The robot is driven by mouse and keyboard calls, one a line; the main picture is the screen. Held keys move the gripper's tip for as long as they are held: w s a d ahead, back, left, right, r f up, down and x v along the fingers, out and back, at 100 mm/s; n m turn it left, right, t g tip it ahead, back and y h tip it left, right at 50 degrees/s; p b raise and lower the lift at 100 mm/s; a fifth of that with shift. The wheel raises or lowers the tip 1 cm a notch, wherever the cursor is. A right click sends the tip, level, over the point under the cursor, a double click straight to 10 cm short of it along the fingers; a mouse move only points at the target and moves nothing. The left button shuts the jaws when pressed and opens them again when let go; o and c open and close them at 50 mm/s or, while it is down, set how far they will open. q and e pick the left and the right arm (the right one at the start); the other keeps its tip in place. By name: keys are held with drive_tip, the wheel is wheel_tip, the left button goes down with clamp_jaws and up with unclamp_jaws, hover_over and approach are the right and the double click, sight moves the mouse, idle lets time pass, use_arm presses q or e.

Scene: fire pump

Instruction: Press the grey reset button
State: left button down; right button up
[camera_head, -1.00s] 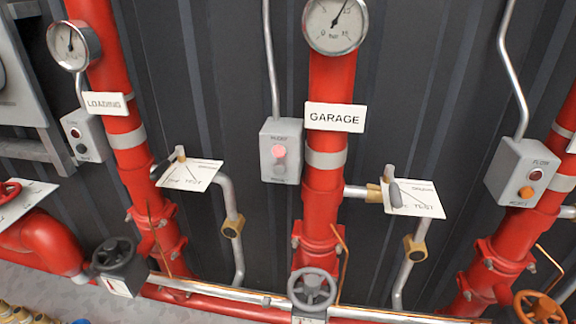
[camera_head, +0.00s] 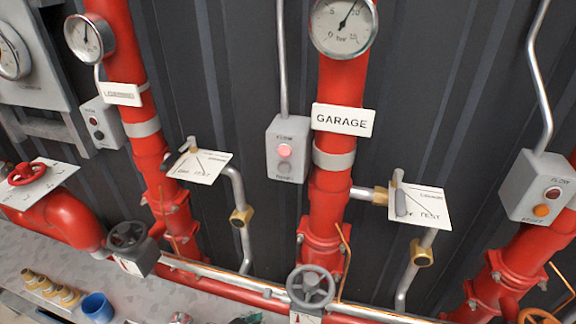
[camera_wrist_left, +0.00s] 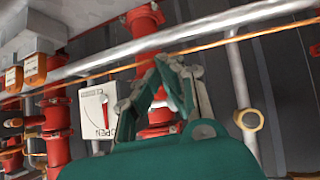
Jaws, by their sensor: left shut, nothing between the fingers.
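The grey button (camera_head: 284,168) sits low on the grey box (camera_head: 274,140) left of the GARAGE riser, under a lit pink lamp (camera_head: 285,151). Its lower label is too small to read surely. My left gripper (camera_wrist_left: 172,62) shows in the left wrist view as green fingers closed together, with nothing between them. It points at pipework, and the grey button is not recognisable in that view. In the head view no gripper is clearly seen beside the box. My right gripper is not in view.
Similar boxes stand left, with a dark button (camera_head: 99,135), and right, with an orange button (camera_head: 541,210). The GARAGE sign (camera_head: 343,119), red riser (camera_head: 328,215), test lever plate (camera_head: 425,212) and grey handwheel (camera_head: 311,286) are near. A blue cup (camera_head: 97,306) stands lower left.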

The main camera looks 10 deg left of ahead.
use_arm(q)
drive_tip(key=w+d+r+t+h, duration=0.2)
drive_tip(key=w+r+t, duration=0.25)
drive_tip(key=r, duration=0.65)
drive_tip(key=n+t+h+p, duration=0.1)
drive_tip(key=t+h, duration=0.1)
drive_tip(key=t, duration=0.4)
approach(284, 168)
wheel_tip(284, 168, down, 6)
drive_tip(key=s+d, duration=0.2)
drive_tip(key=d, duration=0.1)
wheel_tip(284, 168, up, 9)
drive_tip(key=s+a+n+t, duration=0.1)
drive_tip(key=s+t, duration=0.1)
drive_tip(key=t, duration=0.1)
drive_tip(key=shift+a+n+t+h, duration=0.2)
drive_tip(key=shift+n+t+h, duration=0.1)
drive_tip(key=shift+t, duration=0.05)
drive_tip(key=w+b, duration=0.1)
drive_tip(key=w, duration=0.7)
drive_tip(key=shift+w+d+b, duration=0.2)
drive_tip(key=shift+w+b, duration=0.1)
drive_tip(key=shift+w, duration=0.1)
drive_tip(key=shift+w, duration=0.1)
drive_tip(key=shift+w, duration=0.3)
